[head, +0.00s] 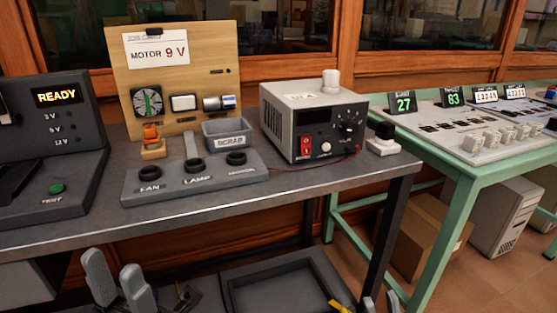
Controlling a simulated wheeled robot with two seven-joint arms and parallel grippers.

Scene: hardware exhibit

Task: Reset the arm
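My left gripper (112,262) is at the bottom left, below the front edge of the grey workbench (225,213). Its two pale fingers stand apart with nothing between them. My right gripper (381,301) shows only as two pale fingertips at the bottom edge, right of centre. The tips are apart with no object seen between them; the rest of it is out of frame. Both grippers are clear of the things on the bench.
The bench holds a READY console (60,150), a socket block (195,178), a SCRAP bin (227,132), a meter board (172,75) and a power supply (312,120). A dark tray (285,275) lies below. A green table (470,165) stands right.

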